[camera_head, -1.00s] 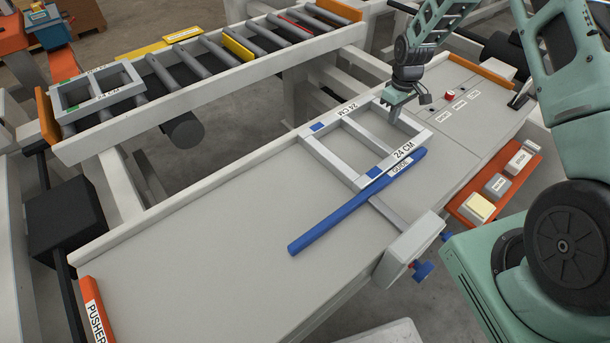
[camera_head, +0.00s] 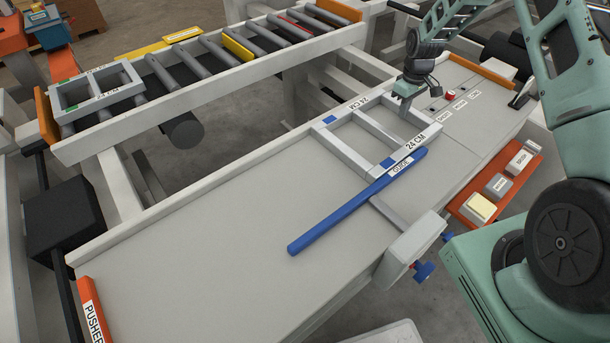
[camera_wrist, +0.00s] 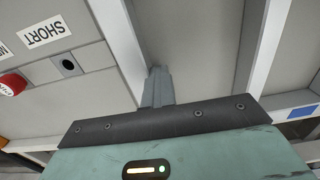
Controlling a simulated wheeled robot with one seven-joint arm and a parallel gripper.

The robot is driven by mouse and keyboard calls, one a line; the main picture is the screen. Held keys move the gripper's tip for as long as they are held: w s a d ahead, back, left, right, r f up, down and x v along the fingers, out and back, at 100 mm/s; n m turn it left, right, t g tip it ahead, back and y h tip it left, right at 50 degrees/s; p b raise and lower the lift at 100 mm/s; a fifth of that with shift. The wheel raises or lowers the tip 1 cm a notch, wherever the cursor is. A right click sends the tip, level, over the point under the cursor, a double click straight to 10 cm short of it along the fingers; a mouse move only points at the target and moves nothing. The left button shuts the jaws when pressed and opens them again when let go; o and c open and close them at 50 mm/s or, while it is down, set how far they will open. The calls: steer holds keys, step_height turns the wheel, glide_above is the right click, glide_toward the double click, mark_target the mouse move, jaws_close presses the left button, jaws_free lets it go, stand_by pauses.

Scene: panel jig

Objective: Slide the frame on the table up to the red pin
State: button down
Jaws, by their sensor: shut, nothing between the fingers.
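The light grey frame (camera_head: 344,154), marked 24 CM, lies flat on the table (camera_head: 250,200) against the blue guide (camera_head: 355,203). The red pin (camera_head: 450,95) stands up from the table to the right of the frame, with a gap between them. My gripper (camera_head: 404,115) is shut, its fingers reaching down inside the frame beside its right end bar. In the wrist view, the shut fingers (camera_wrist: 157,85) are close to that bar (camera_wrist: 118,40); contact is unclear. The red pin (camera_wrist: 12,84) is at the left edge there, beyond an empty hole (camera_wrist: 68,65) labelled SHORT.
An orange PUSHER block (camera_head: 92,312) is at the table's near left end. A clamp with a blue knob (camera_head: 424,270) sits at the front edge. An orange tray (camera_head: 530,163) of blocks is at right. A roller conveyor (camera_head: 195,60) with another frame (camera_head: 95,88) runs behind.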

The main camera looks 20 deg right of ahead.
steer(key=shift+w+d+b, duration=0.2)
steer(key=shift+w+d, duration=0.2)
steer(key=shift+d, duration=0.5)
steer(key=shift+w+d+b, duration=0.15)
steer(key=shift+w+d, duration=0.25)
steer(key=shift+d, duration=0.45)
steer(key=shift+s+a, duration=0.1)
steer(key=shift+a, duration=0.1)
steer(key=shift+s+a, duration=0.3)
steer(key=shift+a, duration=0.45)
steer(key=shift+r+p, duration=0.1)
steer(key=shift+p, duration=0.2)
steer(key=shift+r+p, duration=2.7)
steer(key=shift+r, duration=1.75)
